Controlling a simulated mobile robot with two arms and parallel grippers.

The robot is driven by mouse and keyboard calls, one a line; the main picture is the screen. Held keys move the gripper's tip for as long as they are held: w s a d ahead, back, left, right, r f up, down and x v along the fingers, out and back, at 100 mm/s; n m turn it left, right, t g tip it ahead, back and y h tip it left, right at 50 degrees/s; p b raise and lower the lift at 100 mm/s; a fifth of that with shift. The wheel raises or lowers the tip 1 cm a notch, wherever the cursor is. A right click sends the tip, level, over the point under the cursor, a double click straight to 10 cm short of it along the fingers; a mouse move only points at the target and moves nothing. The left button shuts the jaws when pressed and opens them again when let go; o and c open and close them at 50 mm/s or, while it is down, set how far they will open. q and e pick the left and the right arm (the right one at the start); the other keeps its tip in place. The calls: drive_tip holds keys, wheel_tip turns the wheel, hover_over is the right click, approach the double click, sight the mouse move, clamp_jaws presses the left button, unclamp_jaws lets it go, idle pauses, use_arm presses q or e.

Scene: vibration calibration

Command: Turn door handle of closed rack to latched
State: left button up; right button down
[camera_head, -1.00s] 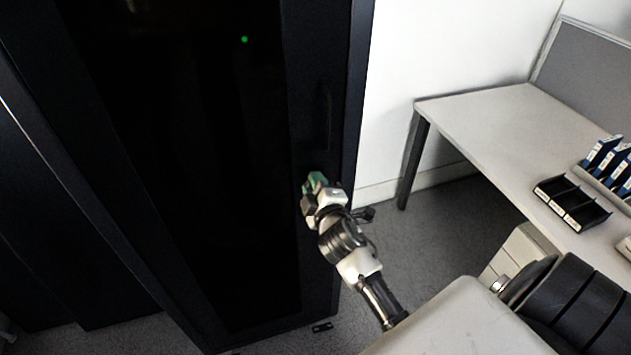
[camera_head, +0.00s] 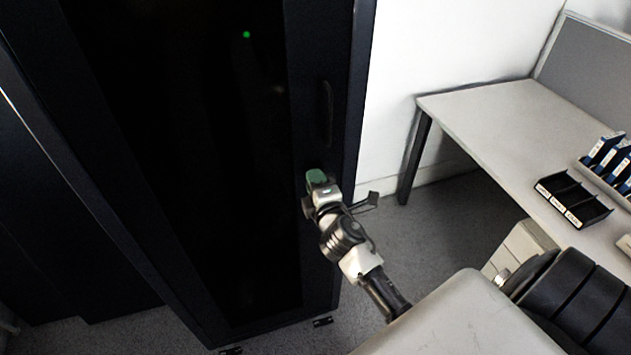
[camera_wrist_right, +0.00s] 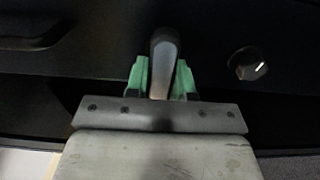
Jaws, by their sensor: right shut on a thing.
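The closed rack (camera_head: 190,130) is a tall dark cabinet on the left of the head view. My right gripper (camera_head: 317,179), with green fingertips, is at the right edge of its door, below a long vertical pull (camera_head: 327,112). In the right wrist view, the grey door handle (camera_wrist_right: 163,48) stands between the green fingers of my right gripper (camera_wrist_right: 161,80), which is shut on it. The handle lies in line with the fingers there. In the head view the gripper hides the handle. Whether it is latched cannot be told. My left gripper is not in view.
A round knob with a white mark (camera_wrist_right: 248,64) sits right of the handle in the wrist view. A desk (camera_head: 480,115) with a black tray (camera_head: 572,199) and blue binders (camera_head: 606,151) stands at right. Grey floor (camera_head: 425,215) is clear between rack and desk.

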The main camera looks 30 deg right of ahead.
drive_tip(key=c, duration=1)
unclamp_jaws()
drive_tip(key=shift+o, duration=0.2)
drive_tip(key=b+v, duration=0.2)
drive_tip(key=v, duration=0.8)
drive_tip(key=shift+s+a, duration=0.2)
drive_tip(key=shift+s, duration=0.15)
